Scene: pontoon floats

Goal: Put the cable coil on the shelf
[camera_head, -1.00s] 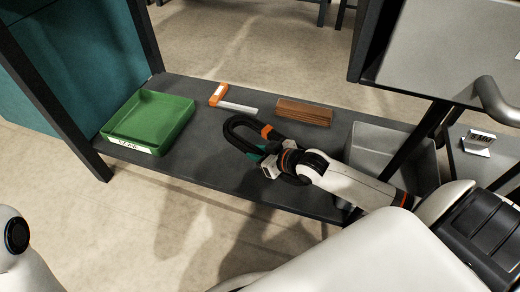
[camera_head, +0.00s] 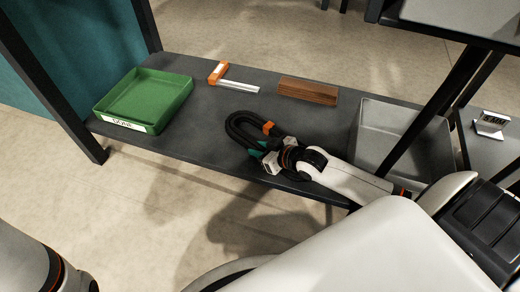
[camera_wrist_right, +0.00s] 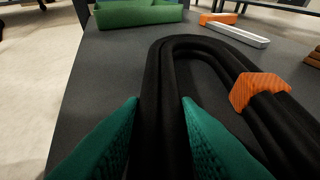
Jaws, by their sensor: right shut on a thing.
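The black cable coil (camera_head: 237,122) with an orange band (camera_head: 268,127) is at the dark grey shelf (camera_head: 205,150), near its front edge. In the right wrist view the coil (camera_wrist_right: 205,47) runs between the teal fingers of my right gripper (camera_wrist_right: 160,125). My right gripper (camera_head: 262,155) is shut on one side of the coil. The coil looks low over the shelf surface; I cannot tell whether it rests fully on it. My left gripper is not in view; only a part of my left arm shows at the lower left.
A green tray (camera_head: 150,126) with a label stands on the shelf's left. An orange-and-silver tool (camera_head: 218,73) and a brown wooden block (camera_head: 307,91) lie at the back. A grey bin (camera_head: 385,118) stands at the right. Dark posts frame the shelf. The shelf is clear left of the coil.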

